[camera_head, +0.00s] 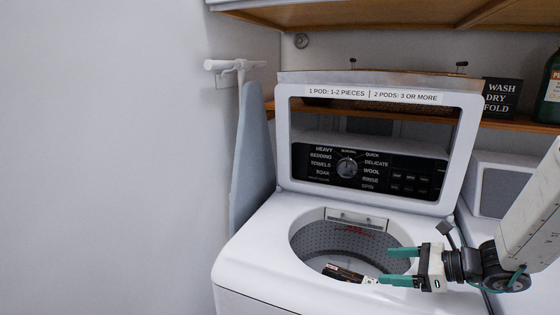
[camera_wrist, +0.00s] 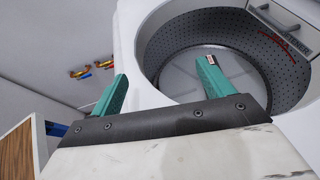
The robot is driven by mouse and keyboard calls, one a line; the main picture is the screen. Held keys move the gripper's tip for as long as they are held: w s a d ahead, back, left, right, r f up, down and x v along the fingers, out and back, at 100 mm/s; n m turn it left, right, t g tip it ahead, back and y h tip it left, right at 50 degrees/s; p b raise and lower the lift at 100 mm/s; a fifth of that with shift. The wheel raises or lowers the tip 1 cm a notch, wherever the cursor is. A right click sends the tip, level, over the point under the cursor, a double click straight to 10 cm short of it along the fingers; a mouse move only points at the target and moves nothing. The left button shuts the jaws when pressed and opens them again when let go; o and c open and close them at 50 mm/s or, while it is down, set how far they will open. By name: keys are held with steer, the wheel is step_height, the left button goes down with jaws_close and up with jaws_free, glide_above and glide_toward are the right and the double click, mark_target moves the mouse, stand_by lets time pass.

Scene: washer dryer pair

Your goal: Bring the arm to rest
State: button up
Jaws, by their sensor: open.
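My gripper (camera_head: 402,266) reaches in from the right in the head view, above the front right rim of the washer's drum opening. Its two teal fingers are apart with nothing between them. In the wrist view my gripper (camera_wrist: 160,88) also shows open and empty, with one finger over the washer's rim and the other over the drum. The white top-loading washer (camera_head: 255,245) has its lid (camera_head: 283,150) raised. A small dark object (camera_head: 345,273) shows in the drum (camera_head: 318,240), partly beside the fingers in this view.
A shelf (camera_head: 530,125) with a dark sign (camera_head: 501,98) and a green bottle (camera_head: 550,95) is behind at the right. A second white machine (camera_head: 490,185) adjoins the washer. An ironing board (camera_head: 252,150) hangs at the left wall.

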steer(key=shift+a, duration=0.1)
steer(key=shift+s+a+n, duration=0.15)
steer(key=shift+s+n, duration=0.1)
steer(key=shift+n, duration=0.25)
steer(key=s+n+g, duration=0.1)
steer(key=s+n, duration=0.1)
steer(key=s+a+n+g, duration=0.1)
steer(key=s+g, duration=0.1)
steer(key=s+a+n+g, duration=0.1)
steer(key=s+n, duration=0.1)
steer(key=shift+s+n+g, duration=0.15)
steer(key=shift+n+g, duration=0.15)
steer(key=shift+g, duration=0.1)
steer(key=s+d+r+n+h, duration=0.1)
steer(key=s+r+n+h, duration=0.4)
steer(key=s+n, duration=0.4)
steer(key=s+d+r+n+g+h, duration=0.1)
steer(key=s+r+n+h, duration=0.5)
steer(key=s+r+n, duration=0.2)
steer(key=shift+s+r+n+h, duration=0.15)
steer(key=shift+s+n+h, duration=0.2)
steer(key=shift+s, duration=0.2)
steer(key=shift+d, duration=0.1)
